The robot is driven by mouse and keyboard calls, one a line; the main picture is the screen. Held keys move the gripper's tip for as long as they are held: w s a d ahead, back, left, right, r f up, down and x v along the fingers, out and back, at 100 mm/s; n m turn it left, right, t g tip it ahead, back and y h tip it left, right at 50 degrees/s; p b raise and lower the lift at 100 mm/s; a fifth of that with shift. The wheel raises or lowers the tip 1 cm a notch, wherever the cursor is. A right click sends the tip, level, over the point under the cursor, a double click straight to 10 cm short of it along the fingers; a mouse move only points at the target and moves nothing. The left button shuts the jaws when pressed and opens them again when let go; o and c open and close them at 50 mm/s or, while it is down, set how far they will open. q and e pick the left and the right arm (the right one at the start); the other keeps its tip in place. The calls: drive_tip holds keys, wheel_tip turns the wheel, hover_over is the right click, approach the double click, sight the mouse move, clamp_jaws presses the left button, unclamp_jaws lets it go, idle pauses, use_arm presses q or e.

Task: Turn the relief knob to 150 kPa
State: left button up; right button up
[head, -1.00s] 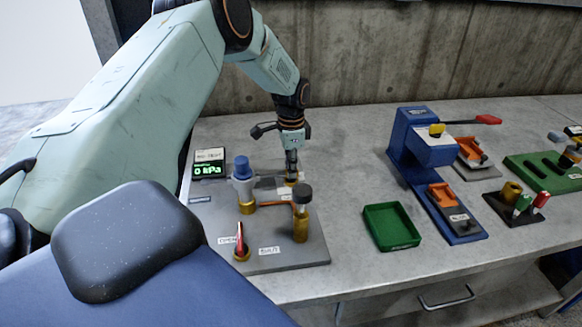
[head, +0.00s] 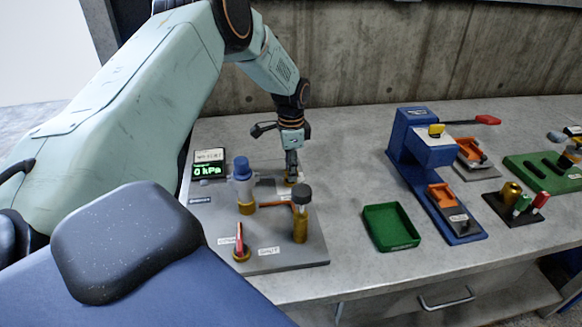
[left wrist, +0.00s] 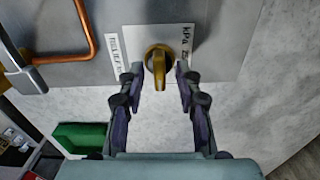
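The relief knob (left wrist: 158,62) is a brass knob with a raised grip bar on a grey plate. A label beside it reads "kPa". In the head view it is mostly hidden by my left gripper (head: 291,172), which points down at it from behind the brass fittings. In the left wrist view my left gripper (left wrist: 158,75) is open, with one finger on each side of the knob and small gaps showing. The display (head: 208,166) reads 0 kPa. My right gripper is not in view.
An empty green tray (head: 391,227) and a blue press (head: 412,140) stand to the right on the bench.

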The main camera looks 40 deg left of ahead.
use_arm(q)
wheel_tip(320, 180, up, 12)
idle(0.7)
idle(0.4)
